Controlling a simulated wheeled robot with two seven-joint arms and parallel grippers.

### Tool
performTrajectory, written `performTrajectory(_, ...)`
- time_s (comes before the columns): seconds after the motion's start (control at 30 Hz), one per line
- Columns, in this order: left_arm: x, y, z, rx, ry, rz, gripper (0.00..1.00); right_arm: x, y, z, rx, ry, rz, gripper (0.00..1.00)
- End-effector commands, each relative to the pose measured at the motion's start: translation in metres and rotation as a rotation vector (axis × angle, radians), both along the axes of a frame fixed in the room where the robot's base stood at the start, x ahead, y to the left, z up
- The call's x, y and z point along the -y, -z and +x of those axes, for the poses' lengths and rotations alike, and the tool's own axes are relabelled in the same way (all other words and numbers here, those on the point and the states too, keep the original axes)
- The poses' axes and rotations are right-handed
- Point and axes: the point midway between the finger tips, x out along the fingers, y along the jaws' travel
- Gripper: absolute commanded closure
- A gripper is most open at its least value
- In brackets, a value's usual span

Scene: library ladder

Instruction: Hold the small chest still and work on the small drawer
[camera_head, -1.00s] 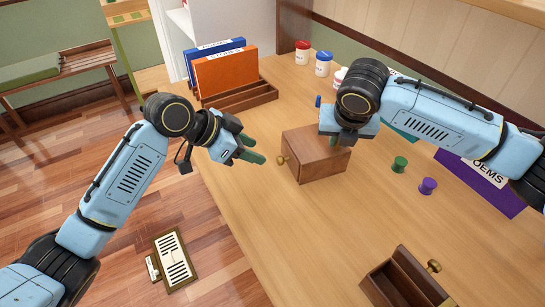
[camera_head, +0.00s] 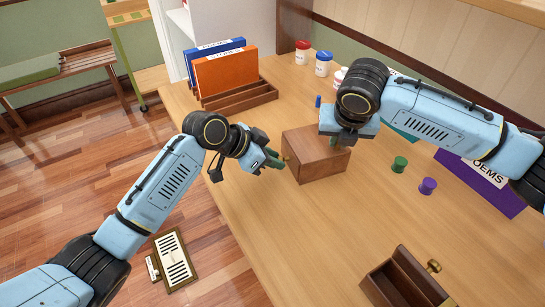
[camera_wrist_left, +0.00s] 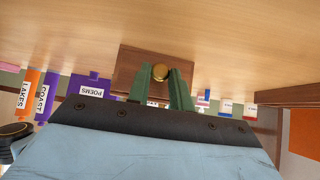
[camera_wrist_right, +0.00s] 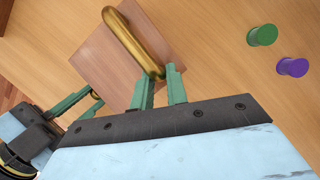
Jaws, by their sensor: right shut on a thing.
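The small wooden chest (camera_head: 318,158) stands on the table; its brass top handle (camera_wrist_right: 132,42) shows in the right wrist view. My right gripper (camera_head: 343,138) is above the chest, its fingers (camera_wrist_right: 162,84) shut on the handle's near end. The chest's front with the small drawer (camera_wrist_left: 130,68) faces my left gripper, and its round brass knob (camera_wrist_left: 159,72) sticks out. My left gripper (camera_head: 283,162) is open at the knob, one finger on each side; I cannot tell if they touch it. The drawer's seams are not clear.
A separate open wooden drawer or box (camera_head: 376,287) with a brass knob lies at the front right. Green (camera_head: 399,164) and purple (camera_head: 428,186) pegs stand right of the chest. A book rack (camera_head: 240,95) and jars (camera_head: 323,63) stand behind. The table's left edge runs below my left arm.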

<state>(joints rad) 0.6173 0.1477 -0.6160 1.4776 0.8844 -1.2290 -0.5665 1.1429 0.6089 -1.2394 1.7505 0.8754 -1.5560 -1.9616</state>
Motion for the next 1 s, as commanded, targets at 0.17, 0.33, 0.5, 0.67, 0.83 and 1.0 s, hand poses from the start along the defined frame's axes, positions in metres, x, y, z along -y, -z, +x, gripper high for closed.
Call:
performTrajectory(0.17,0.001,0.000,-0.001,-0.001,0.001,-0.001,1.00,0.000,-0.001,0.000,0.002,0.001,0.001,1.00)
performTrajectory(0.33,0.000,0.000,-0.001,-0.001,0.003,-0.001,1.00,0.000,-0.001,0.001,0.002,0.001,0.002,1.00)
performTrajectory(0.5,-0.022,0.001,-0.007,0.000,-0.001,0.000,1.00,0.000,0.000,0.001,0.002,0.002,0.002,1.00)
performTrajectory(0.67,-0.055,0.001,-0.018,-0.001,-0.001,0.001,1.00,0.000,0.000,0.001,0.002,0.004,0.001,1.00)
performTrajectory(0.83,-0.075,0.000,-0.026,-0.001,0.001,0.000,1.00,0.001,-0.001,0.001,0.003,0.004,0.000,1.00)
performTrajectory(1.0,-0.076,-0.001,-0.027,-0.001,0.002,-0.003,1.00,0.001,-0.001,0.001,0.003,0.004,0.000,1.00)
